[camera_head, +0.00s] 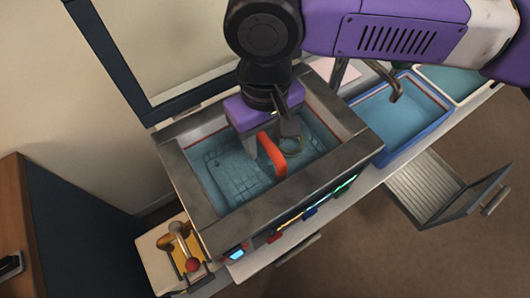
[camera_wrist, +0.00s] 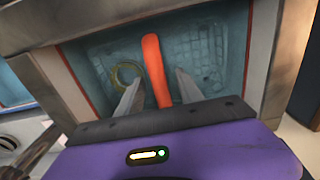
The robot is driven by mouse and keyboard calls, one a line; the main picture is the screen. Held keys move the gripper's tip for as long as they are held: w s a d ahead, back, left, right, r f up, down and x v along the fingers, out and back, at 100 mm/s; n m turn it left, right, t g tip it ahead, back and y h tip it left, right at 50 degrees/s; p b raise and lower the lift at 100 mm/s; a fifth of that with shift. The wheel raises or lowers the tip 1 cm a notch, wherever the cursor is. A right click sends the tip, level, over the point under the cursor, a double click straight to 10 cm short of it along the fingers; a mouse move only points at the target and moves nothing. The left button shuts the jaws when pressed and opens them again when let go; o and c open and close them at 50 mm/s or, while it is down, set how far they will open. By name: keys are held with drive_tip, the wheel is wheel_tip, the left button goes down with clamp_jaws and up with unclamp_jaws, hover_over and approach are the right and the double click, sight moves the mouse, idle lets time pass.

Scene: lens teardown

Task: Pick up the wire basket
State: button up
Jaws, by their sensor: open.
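The wire basket (camera_head: 238,178) sits low in the blue water-filled tank of a metal-rimmed cleaner. Its orange handle (camera_head: 272,155) stands up from it, and in the wrist view the handle (camera_wrist: 153,65) runs between my two fingers. My gripper (camera_head: 274,149) is open and reaches down into the tank from above. In the wrist view my gripper (camera_wrist: 158,77) has one finger on each side of the handle, with visible gaps. A brass-coloured ring (camera_wrist: 127,73) lies in the tank area beside the left finger; it also shows in the head view (camera_head: 293,147).
The cleaner's metal rim (camera_head: 192,198) surrounds my gripper on all sides. A blue tray (camera_head: 402,112) with a tap above stands to the right. Knobbed tools (camera_head: 184,247) lie at lower left. An open drawer (camera_head: 430,185) juts out at right.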

drive_tip(key=shift+f, duration=0.25)
clamp_jaws()
idle(1.3)
